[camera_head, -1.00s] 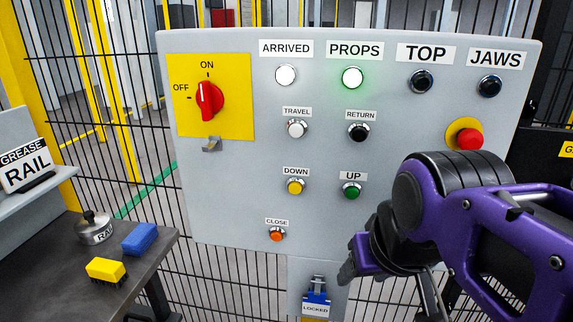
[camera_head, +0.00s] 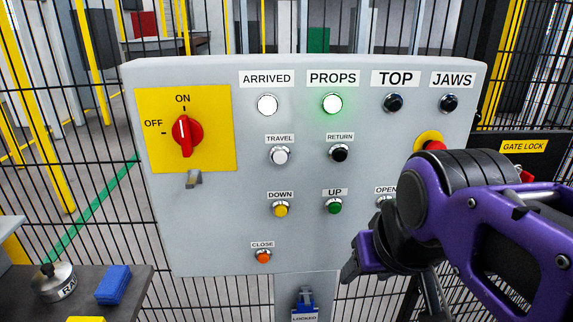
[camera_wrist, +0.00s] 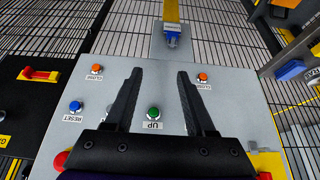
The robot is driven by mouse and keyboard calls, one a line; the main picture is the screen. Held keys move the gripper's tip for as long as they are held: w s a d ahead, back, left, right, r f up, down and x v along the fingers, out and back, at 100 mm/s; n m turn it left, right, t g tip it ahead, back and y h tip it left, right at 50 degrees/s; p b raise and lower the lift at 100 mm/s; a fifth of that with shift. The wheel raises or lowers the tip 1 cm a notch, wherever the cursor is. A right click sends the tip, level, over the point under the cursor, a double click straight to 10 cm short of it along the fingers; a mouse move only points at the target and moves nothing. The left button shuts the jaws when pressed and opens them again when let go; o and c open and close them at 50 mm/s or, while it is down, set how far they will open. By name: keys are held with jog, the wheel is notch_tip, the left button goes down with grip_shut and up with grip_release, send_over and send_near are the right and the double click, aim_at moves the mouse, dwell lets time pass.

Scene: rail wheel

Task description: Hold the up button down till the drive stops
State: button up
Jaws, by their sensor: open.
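The green UP button (camera_head: 334,207) is on the grey control panel (camera_head: 220,240), below the RETURN button and right of the yellow DOWN button (camera_head: 281,210). In the wrist view the UP button (camera_wrist: 153,113) shows between my two fingers, with its label upside down. My gripper (camera_wrist: 155,75) is open and empty. In the head view my gripper (camera_head: 352,268) is at the panel's lower right, right of and below the UP button. I see no finger touching the button. The PROPS lamp (camera_head: 332,104) glows green-white; the ARRIVED lamp (camera_head: 267,104) is white; TOP and JAWS are dark.
The red switch (camera_head: 187,136) points to ON. An orange CLOSE button (camera_head: 263,256) sits low on the panel. A blue LOCKED latch (camera_head: 305,303) is below. Mesh fence stands behind.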

jog(key=shift+d, duration=0.1)
grip_shut()
dwell(1.7)
